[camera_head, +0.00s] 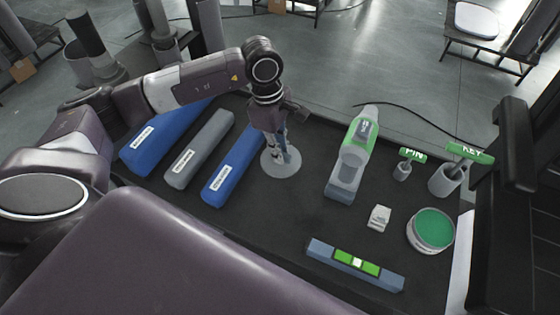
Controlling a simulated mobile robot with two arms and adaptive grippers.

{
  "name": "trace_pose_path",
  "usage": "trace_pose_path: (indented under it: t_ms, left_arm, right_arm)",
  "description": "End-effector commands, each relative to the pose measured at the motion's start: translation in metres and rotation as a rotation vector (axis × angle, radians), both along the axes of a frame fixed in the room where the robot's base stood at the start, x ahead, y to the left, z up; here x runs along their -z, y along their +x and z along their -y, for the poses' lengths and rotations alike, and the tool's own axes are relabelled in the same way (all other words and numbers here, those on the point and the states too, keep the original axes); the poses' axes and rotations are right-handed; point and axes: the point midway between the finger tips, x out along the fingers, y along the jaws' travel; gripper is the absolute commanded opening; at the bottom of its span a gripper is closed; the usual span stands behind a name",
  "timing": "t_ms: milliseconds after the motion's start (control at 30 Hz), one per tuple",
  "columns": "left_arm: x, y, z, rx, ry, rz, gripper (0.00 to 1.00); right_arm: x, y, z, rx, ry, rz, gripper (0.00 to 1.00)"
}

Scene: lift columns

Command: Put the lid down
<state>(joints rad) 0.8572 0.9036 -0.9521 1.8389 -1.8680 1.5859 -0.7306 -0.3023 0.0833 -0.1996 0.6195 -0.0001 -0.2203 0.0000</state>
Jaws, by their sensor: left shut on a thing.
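The lid (270,170) is a flat, round, light grey disc on or just above the dark table top (270,210), right of the blue and grey bars. I cannot tell whether it touches the surface. My left gripper (284,152) points down over the lid and is shut on it near its middle; the fingers hide the gripped part. A round grey tub (431,231) with a green top face stands at the right of the table, well apart from the lid. My right gripper is not in view.
Two blue bars (236,170) and a grey bar (200,148) lie left of the lid. A green and grey device (354,155), a small white block (379,217), a spirit level (356,264) and cups with PIN (402,171) and KEY (448,181) tags stand right. Bare table lies below the lid.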

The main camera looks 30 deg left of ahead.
Motion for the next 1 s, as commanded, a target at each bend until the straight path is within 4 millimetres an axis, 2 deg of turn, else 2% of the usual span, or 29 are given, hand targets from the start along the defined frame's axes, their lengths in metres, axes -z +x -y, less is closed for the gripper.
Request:
trace_pose_path:
  t_ms: [500,933,967,1000]
  left_arm:
    - [0.061,0.0,0.0,0.0,0.0,-0.001,0.0]
    - [0.069,0.0,0.0,0.001,0.0,0.001,0.0]
    - [0.068,0.0,0.0,0.001,0.0,0.001,0.14]
    - [0.067,0.0,0.0,0.001,0.0,0.001,0.18]
  right_arm:
    - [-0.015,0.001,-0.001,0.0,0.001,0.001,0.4]
    - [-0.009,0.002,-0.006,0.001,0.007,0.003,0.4]
    - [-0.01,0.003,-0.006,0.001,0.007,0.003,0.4]
    - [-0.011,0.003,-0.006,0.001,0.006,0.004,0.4]
